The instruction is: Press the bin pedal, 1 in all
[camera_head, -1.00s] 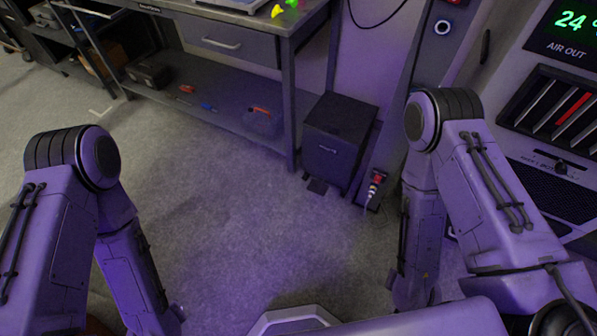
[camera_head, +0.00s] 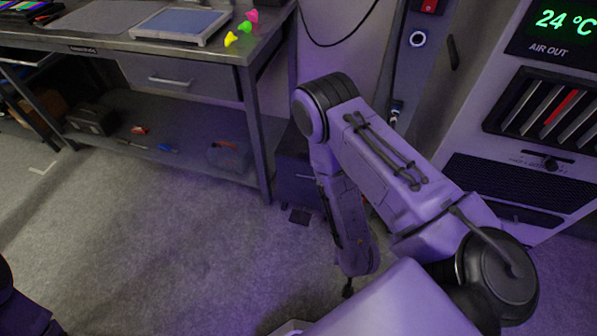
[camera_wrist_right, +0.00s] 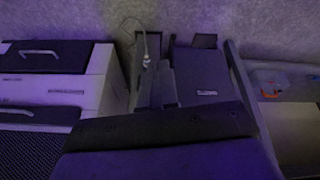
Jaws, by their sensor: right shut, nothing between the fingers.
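My left gripper is out of view; only part of my left arm shows.
The workbench (camera_head: 190,78) with a lower shelf is left of the bin; a clear box (camera_head: 228,156) sits on that shelf. A panel with an AIR OUT display (camera_head: 553,22) stands at the right. The grey floor (camera_head: 150,240) in front is clear.

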